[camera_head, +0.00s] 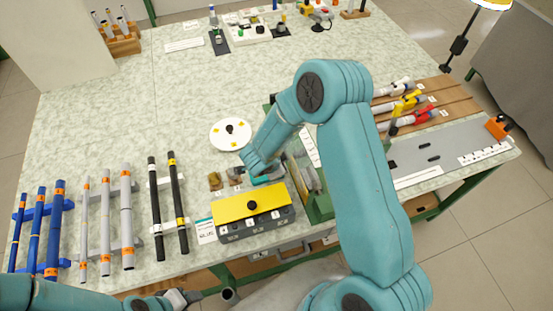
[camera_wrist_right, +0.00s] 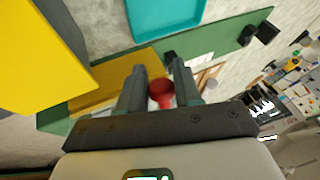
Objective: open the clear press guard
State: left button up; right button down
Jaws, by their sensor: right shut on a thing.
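My right gripper (camera_wrist_right: 160,75) is shut on a small red knob (camera_wrist_right: 160,93), which shows between its two dark fingers in the right wrist view. A green frame (camera_wrist_right: 228,43), likely the press, runs just beyond the fingertips. In the head view a green frame (camera_head: 318,208) stands right of the yellow-topped block, partly hidden by my right arm. I cannot make out the clear guard pane or its angle. My left gripper (camera_head: 183,298) is low at the table's front edge, away from the press; its jaw opening is unclear.
A yellow-topped grey block (camera_head: 250,205) stands close left of the green frame. Black rods (camera_head: 177,205), grey rods (camera_head: 127,220) and blue rods (camera_head: 36,232) lie on racks at left. A white disc (camera_head: 230,134) lies behind. The table's middle left is clear.

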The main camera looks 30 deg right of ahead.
jog(key=shift+a+f+h, duration=0.15)
jog(key=shift+f+h, duration=0.25)
jog(key=shift+h, duration=0.3)
